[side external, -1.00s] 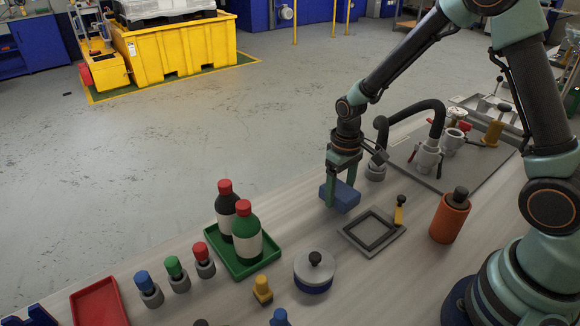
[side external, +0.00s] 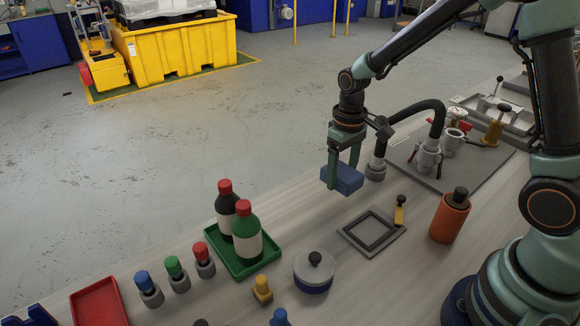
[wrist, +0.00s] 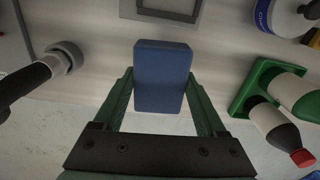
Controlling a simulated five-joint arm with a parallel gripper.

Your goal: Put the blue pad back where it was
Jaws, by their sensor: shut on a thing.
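The blue pad (side external: 345,179) is a small block held between the two green fingers of my gripper (side external: 343,172). In the side view it hangs above the bench, clear of the surface. The wrist view shows the pad (wrist: 163,76) upright in the picture between the fingers of my gripper (wrist: 162,95), one finger on each side. A flat grey square frame (side external: 371,231) lies on the bench, to the right of and nearer the camera than the pad. Its edge also shows at the top of the wrist view (wrist: 170,15).
A green tray (side external: 246,268) with two bottles stands at left. A round lidded pot (side external: 314,272), a yellow-handled tool (side external: 400,211) and an orange cylinder (side external: 450,215) stand around the frame. A black hose (side external: 410,110) arches behind, right of the gripper.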

